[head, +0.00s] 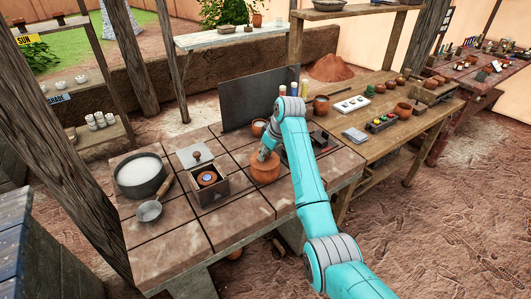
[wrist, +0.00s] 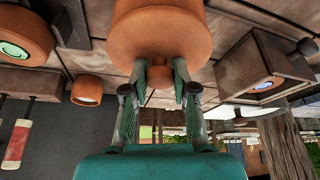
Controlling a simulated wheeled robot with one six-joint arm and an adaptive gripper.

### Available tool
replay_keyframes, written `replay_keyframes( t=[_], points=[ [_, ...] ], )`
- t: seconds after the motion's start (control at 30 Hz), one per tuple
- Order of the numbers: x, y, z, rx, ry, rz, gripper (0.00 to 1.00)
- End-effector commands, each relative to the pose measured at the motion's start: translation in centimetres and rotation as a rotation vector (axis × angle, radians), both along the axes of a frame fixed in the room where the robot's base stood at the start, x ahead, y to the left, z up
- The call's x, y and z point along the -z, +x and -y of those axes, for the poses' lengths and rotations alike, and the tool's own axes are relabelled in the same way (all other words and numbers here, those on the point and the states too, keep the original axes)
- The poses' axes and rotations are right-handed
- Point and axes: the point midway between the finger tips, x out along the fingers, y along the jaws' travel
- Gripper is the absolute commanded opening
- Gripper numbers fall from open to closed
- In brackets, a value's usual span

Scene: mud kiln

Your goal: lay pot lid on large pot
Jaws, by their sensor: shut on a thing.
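The pot lid (wrist: 158,38) is a round terracotta disc with a small knob, seen from close by in the wrist view. My gripper (wrist: 160,82) is shut on the lid's knob. The large pot (head: 265,173) is a round terracotta pot on the tiled table in the head view. My gripper (head: 266,153) is right above it there, with the lid at the pot's top. Whether the lid rests fully on the rim or is slightly above it I cannot tell. The fingers partly hide the lid and knob.
A basin of white material (head: 141,174) and a ladle (head: 150,209) are farther left. A dark upright panel (head: 258,100) and a small pot (head: 259,127) stand behind. The front tiles are clear.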

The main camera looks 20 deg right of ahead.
Motion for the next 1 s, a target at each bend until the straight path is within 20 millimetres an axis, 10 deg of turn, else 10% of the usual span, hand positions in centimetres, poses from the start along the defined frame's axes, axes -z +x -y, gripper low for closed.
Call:
replay_keyframes(
  t=[0.8,0.83,1.0],
  points=[
    [0.79,0.00,0.00,0.000,0.000,0.000,0.00],
    [0.79,0.00,0.00,0.000,0.000,0.000,0.32],
    [0.78,0.01,0.00,0.000,0.000,0.000,0.56]
  ],
)
